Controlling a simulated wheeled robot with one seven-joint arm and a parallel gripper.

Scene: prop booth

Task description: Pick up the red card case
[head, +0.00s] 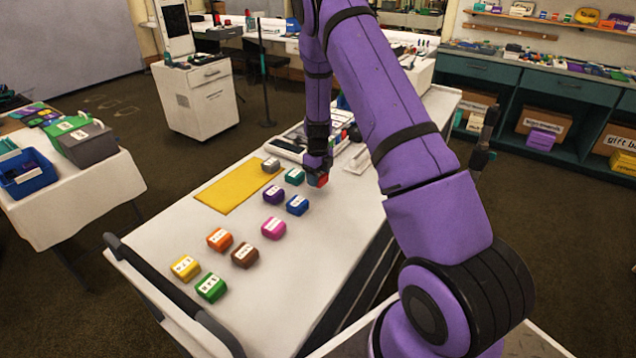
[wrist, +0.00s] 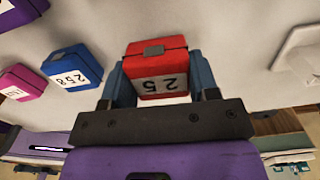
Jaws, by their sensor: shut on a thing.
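The red card case (wrist: 157,58) is between the two fingers of my gripper (wrist: 160,80) in the wrist view. It has a white label reading 25, upside down in that view, and a grey clasp. My gripper is shut on it. In the head view, the red card case (head: 319,180) shows small at the tip of my gripper (head: 317,172), over the white table, beyond the blue case. My arm hides part of the table there. I cannot tell whether the case touches the table.
On the white table (head: 290,290) are a blue case (head: 297,205), purple case (head: 273,195), teal case (head: 295,176), pink case (head: 273,228) and several others. A yellow mat (head: 225,193) lies at left. A white tray (head: 290,147) stands behind. The table's front right is clear.

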